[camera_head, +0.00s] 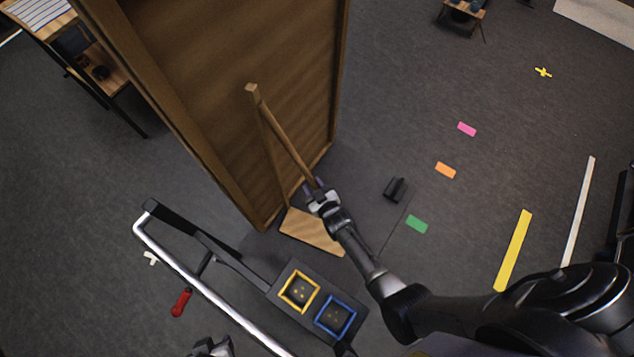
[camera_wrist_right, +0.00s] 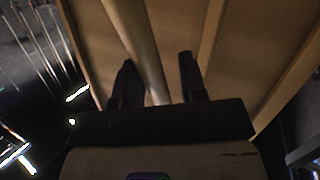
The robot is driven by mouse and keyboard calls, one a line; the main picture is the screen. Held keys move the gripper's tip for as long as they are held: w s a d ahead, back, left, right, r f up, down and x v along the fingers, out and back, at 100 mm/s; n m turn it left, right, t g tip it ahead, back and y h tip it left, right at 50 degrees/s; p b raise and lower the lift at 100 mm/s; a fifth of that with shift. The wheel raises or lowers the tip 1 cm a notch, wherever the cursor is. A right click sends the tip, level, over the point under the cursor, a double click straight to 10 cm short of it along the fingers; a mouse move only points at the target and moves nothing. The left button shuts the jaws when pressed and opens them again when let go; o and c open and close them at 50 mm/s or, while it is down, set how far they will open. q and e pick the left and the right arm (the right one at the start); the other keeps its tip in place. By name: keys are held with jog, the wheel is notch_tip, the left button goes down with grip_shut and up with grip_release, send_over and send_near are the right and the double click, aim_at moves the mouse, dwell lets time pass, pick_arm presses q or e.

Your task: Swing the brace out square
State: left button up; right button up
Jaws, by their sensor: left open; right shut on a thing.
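In the right wrist view the brace (camera_wrist_right: 138,45) passes between the two fingers of my right gripper (camera_wrist_right: 158,82). My left gripper (camera_head: 212,347) is open at the bottom edge, apart from the brace and partly cut off.
A wooden board (camera_head: 310,233) lies at the panel's foot. Green (camera_head: 416,224), orange (camera_head: 445,170) and pink (camera_head: 466,129) floor marks lie right.

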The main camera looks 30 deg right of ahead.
jog(key=o, duration=0.3)
jog(key=shift+a+f, duration=0.1)
jog(key=shift+a, duration=0.4)
pick_arm(q)
jog(key=r+p, duration=0.3)
jog(key=shift+a+r+p, duration=0.3)
jog(key=shift+a, duration=0.05)
pick_arm(e)
jog(key=v, duration=1.3)
jog(key=shift+s, duration=0.3)
pick_arm(q)
jog(key=shift+a, duration=0.1)
